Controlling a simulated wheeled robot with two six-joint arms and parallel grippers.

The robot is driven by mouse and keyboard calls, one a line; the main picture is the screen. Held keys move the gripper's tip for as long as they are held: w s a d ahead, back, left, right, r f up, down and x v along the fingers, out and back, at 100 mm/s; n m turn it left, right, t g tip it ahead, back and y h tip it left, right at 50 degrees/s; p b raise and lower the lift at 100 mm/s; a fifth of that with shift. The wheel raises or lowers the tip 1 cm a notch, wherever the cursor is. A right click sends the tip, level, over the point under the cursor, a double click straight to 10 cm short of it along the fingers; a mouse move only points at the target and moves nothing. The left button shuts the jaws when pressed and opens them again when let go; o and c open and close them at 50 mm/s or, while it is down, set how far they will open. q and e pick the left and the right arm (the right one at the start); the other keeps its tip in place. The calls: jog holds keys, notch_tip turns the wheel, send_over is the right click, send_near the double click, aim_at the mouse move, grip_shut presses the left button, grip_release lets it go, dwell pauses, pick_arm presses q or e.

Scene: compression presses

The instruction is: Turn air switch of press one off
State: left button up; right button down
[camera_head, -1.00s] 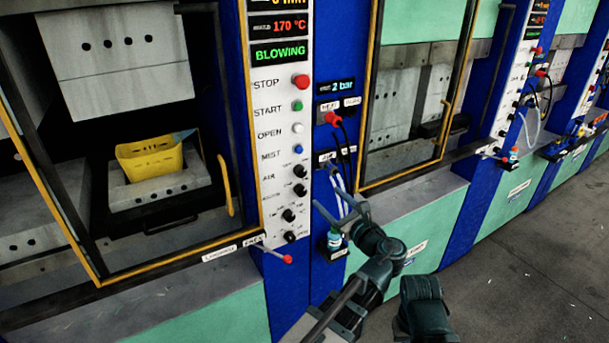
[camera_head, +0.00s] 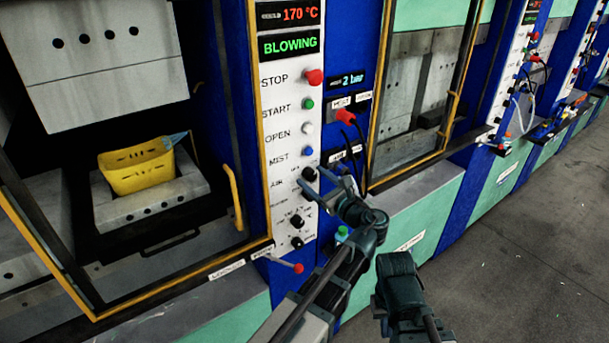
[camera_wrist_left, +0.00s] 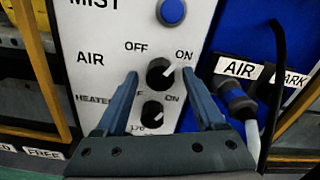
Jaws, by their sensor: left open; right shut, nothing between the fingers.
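The black AIR switch knob of press one sits on the white panel, in the left wrist view (camera_wrist_left: 159,74) between the OFF and ON labels. Its white mark points up and right, toward ON. In the head view the knob (camera_head: 308,174) is partly covered by my gripper. My left gripper (camera_head: 322,182) is open in front of the panel. In the left wrist view its fingers (camera_wrist_left: 160,75) are on either side of the knob; I cannot tell whether they touch it. My right gripper's fingers are not in view.
The HEATER knob (camera_wrist_left: 152,110) is just below the AIR knob, and the blue MIST button (camera_wrist_left: 172,11) is above. A hose connector (camera_wrist_left: 237,101) is at the right. A red-tipped lever (camera_head: 297,268) sticks out below the panel. A yellow bin (camera_head: 137,171) stands inside the press.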

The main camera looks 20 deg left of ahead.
pick_arm(q)
jog(key=shift+d, duration=0.1)
jog(key=shift+c, duration=0.7)
grip_shut()
jog(key=shift+n, duration=0.3)
jog(key=n, duration=0.5)
jog(key=shift+n, duration=0.4)
jog(key=n, duration=0.5)
jog(key=shift+n, duration=0.4)
jog(key=shift+o, duration=0.7)
grip_release()
jog(key=shift+r, duration=0.1)
